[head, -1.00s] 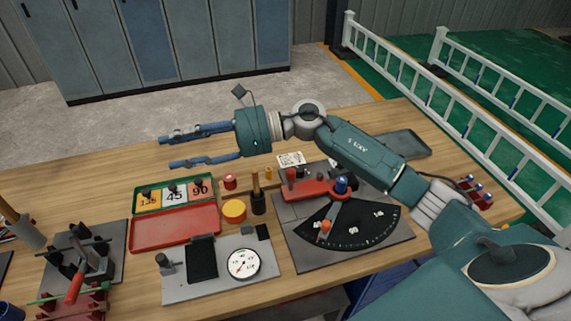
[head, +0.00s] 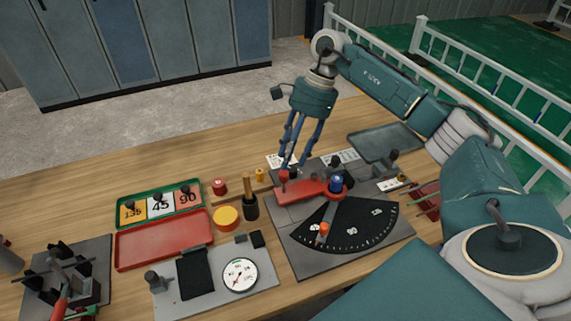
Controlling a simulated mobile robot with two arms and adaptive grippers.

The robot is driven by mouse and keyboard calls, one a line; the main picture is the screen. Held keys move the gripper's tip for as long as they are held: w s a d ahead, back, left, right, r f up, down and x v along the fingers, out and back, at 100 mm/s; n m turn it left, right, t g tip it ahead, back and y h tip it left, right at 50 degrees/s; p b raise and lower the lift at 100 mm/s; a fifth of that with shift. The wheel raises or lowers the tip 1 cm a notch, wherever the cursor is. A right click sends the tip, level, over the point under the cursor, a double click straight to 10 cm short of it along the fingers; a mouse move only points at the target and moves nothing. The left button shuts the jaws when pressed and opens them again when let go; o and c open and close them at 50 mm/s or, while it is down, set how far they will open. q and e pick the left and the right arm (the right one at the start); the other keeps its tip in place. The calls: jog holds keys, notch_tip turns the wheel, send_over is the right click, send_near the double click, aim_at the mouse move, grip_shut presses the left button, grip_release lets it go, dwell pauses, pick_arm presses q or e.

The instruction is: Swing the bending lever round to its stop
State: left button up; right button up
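The bending lever (head: 300,191) is a red bar on a dark grey plate (head: 290,248). It points left from a pivot with a blue top (head: 337,184), and an upright red knob (head: 284,176) stands at its left end. A black angle fan (head: 352,222) with white marks lies in front, with an orange-red peg (head: 323,229) at its left part. My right gripper (head: 293,162) points down, its blue fingers apart, with the tips just above and behind the knob. I cannot tell whether they touch it. My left gripper is out of view.
A green case with numbered tiles (head: 160,204) and its red tray (head: 164,238) lie left. A dial gauge (head: 240,275) sits on a grey plate in front. A yellow-topped can (head: 227,218) and a black holder (head: 251,207) stand between. A grey-green tray (head: 385,141) lies behind right.

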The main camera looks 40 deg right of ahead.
aim_at(284, 172)
jog(key=shift+p+x, duration=0.45)
jog(key=shift+x, duration=1.75)
jog(key=shift+a, duration=0.1)
jog(key=shift+c, duration=0.5)
jog(key=shift+r, duration=0.1)
grip_shut()
